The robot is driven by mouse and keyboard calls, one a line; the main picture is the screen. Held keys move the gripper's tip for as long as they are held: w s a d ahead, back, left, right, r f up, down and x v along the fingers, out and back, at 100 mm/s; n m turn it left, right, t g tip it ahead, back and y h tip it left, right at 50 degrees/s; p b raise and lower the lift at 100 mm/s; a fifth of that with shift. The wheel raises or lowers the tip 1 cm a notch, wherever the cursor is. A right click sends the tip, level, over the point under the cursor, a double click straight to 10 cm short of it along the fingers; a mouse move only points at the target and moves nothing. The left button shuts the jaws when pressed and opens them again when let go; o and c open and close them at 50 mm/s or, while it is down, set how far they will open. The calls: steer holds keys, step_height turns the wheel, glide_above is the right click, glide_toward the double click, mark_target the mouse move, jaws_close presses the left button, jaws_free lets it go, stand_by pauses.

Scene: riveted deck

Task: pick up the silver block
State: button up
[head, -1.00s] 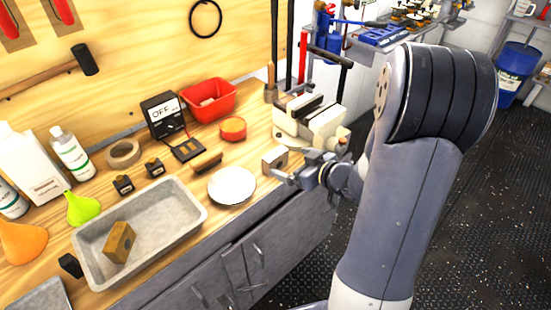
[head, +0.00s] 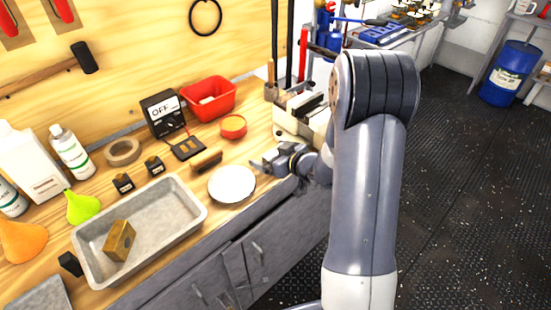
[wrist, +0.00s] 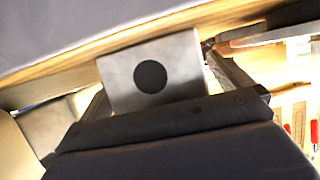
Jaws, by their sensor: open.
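The silver block (wrist: 162,72) shows in the wrist view as a pale metal face with a dark round spot. It sits just beyond the dark gripper body, between my open fingers. Whether either finger touches it I cannot tell. My gripper (head: 262,163) is low over the front edge of the workbench in the head view, right of the white plate. The block cannot be made out in the head view, where my gripper and arm cover that spot.
The white plate (head: 232,184) lies close left of my gripper, and a brush (head: 206,160) lies behind it. A vise (head: 300,118) stands behind my arm. A grey tray (head: 185,225) holding a brass block (head: 119,240) is further left. A red bin (head: 208,98) stands at the back.

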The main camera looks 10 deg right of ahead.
steer(key=c, duration=1.4)
steer(key=shift+o, duration=0.2)
steer(key=shift+r, duration=0.15)
